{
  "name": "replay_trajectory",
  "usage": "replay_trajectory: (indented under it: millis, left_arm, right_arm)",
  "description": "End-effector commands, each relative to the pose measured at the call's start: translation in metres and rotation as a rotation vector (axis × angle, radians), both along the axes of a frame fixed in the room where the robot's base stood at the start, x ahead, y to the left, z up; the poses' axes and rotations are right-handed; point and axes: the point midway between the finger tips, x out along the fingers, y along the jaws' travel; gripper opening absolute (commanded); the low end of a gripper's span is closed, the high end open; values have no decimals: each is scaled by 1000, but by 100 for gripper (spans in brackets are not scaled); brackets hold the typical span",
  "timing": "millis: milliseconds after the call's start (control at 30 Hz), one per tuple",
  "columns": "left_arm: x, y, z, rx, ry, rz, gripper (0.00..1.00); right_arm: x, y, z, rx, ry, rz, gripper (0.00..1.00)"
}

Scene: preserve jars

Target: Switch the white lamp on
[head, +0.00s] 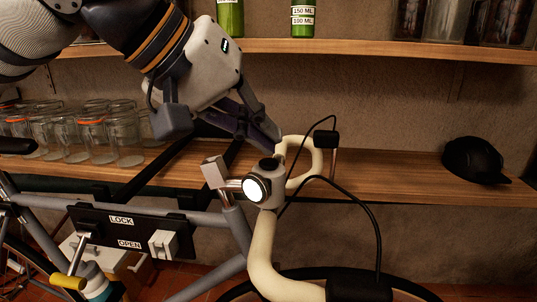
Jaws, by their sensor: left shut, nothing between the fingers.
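The white lamp (258,189) is mounted on the bicycle handlebar (262,245) near the middle of the head view. Its round front face looks bright white, and a black cap (268,164) sits on top of its grey-white body. My left gripper (272,138) comes down from the upper left. It is shut and empty, its fingertips a little above the lamp and close to the curved cream bar. I cannot tell whether the fingertips touch the bar. My right gripper is not in view.
A lower shelf (400,178) behind the bicycle holds several glass jars (125,140) at left and a black cap (473,160) at right. An upper shelf holds green bottles (303,18). A LOCK/OPEN panel (125,228) hangs on the frame. Black cables loop beside the lamp.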

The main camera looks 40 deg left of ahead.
Motion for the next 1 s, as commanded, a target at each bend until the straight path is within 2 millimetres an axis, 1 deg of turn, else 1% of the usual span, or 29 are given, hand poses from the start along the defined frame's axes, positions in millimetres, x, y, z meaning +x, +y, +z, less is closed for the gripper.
replay_trajectory:
  millis: [167, 267, 600, 700, 1000]
  left_arm:
    - [0, 0, -1, 0, 1, 0, 0]
    - [0, 0, 5, 0, 0, 0, 0]
    - [-1, 0, 52, 0, -7, 2, 0]
    - [-1, 0, 62, 0, -5, 0, 0]
    - [0, 0, 59, 0, 2, 1, 0]
  right_arm:
    - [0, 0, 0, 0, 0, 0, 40]
    - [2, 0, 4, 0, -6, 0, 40]
    - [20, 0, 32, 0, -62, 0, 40]
    - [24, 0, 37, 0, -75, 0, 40]
    - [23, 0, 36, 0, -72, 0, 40]
